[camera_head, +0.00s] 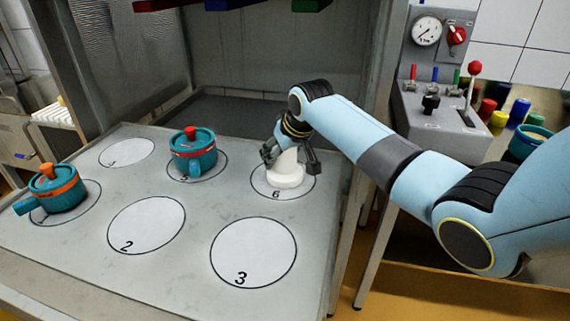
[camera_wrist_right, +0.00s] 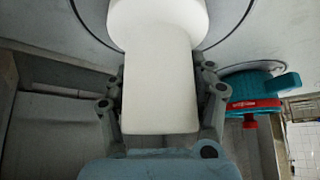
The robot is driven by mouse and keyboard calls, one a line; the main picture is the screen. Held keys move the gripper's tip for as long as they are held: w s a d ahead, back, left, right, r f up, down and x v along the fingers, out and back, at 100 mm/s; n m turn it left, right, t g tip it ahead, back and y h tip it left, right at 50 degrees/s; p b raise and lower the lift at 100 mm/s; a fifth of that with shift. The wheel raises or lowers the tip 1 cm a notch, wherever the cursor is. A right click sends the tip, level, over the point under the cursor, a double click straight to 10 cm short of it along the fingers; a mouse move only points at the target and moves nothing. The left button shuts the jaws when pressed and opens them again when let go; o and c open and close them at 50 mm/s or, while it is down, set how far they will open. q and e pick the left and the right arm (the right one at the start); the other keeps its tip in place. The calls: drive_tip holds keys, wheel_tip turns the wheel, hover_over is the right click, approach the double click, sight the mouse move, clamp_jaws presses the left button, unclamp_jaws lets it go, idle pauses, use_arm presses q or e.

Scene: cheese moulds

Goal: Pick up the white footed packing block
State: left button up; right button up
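The white footed packing block (camera_head: 287,175) stands upright on circle 6 of the grey table, with a wide round foot and a narrower upper part. My right gripper (camera_head: 290,160) reaches down over it from above, its fingers spread on either side of the upper part. In the right wrist view the block (camera_wrist_right: 160,85) fills the space between the fingers (camera_wrist_right: 162,95). The fingers look open around it; any contact is hard to make out. The block's top is partly hidden by the gripper in the head view. My left gripper is out of view.
A teal lidded pot (camera_head: 194,157) stands on the circle left of the block. Another pot with an orange knob (camera_head: 60,192) is at the far left. Circles 2 (camera_head: 146,225) and 3 (camera_head: 253,252) are empty. A control box (camera_head: 437,105) stands at the right.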

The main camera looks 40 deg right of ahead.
clamp_jaws()
drive_tip(key=shift+r, duration=0.15)
